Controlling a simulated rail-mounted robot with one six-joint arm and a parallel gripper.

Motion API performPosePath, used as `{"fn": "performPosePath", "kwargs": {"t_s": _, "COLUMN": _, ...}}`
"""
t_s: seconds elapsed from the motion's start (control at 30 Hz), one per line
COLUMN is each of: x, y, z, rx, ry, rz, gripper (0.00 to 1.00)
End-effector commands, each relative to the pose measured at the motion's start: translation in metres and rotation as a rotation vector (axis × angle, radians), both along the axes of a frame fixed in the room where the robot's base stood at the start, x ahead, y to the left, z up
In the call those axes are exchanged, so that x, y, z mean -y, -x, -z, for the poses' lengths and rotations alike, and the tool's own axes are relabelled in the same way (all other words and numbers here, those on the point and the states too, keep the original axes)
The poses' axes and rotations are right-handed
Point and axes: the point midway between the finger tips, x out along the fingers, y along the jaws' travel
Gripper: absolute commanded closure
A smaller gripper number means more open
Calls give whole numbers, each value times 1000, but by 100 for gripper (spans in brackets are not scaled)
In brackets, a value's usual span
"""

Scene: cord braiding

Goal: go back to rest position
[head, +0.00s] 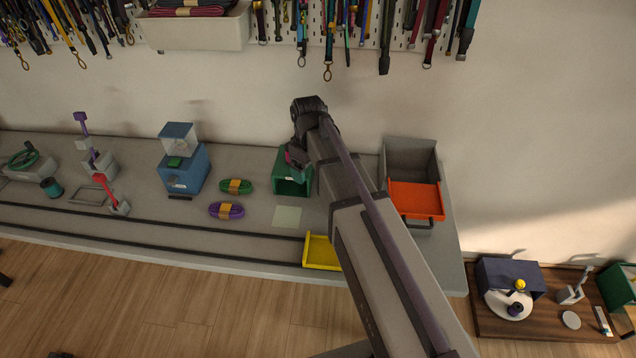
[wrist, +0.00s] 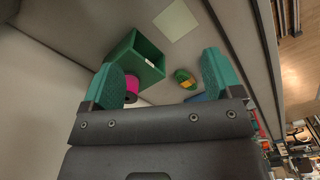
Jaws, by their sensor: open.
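My gripper shows in the wrist view (wrist: 166,78) with its two teal fingers spread wide apart. Nothing is held between them. In the head view my arm reaches up from the bottom, and its wrist end is above the back of the grey bench (head: 250,222), by the green open box. The fingers are mostly hidden there. The green box (wrist: 128,62) is beyond the left finger in the wrist view. A magenta round thing (wrist: 132,84) shows beside it, partly hidden by that finger.
Green (head: 236,186) and purple (head: 226,210) cord bundles lie left of the green box (head: 292,187). A pale square (head: 287,216) and a yellow tray (head: 321,252) are nearer the front. A grey bin with an orange front (head: 415,199) stands right of my arm. Cords hang on the wall above.

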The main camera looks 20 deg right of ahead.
Motion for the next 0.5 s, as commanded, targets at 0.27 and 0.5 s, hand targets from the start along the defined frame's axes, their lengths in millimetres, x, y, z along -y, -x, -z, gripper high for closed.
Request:
{"fn": "performPosePath", "kwargs": {"t_s": 0.27, "x": -1, "y": 157, "z": 0, "rx": 1, "ry": 1, "rz": 619, "gripper": 15}}
{"fn": "performPosePath", "kwargs": {"t_s": 0.5, "x": -1, "y": 153, "z": 7, "rx": 1, "ry": 1, "rz": 625, "gripper": 15}}
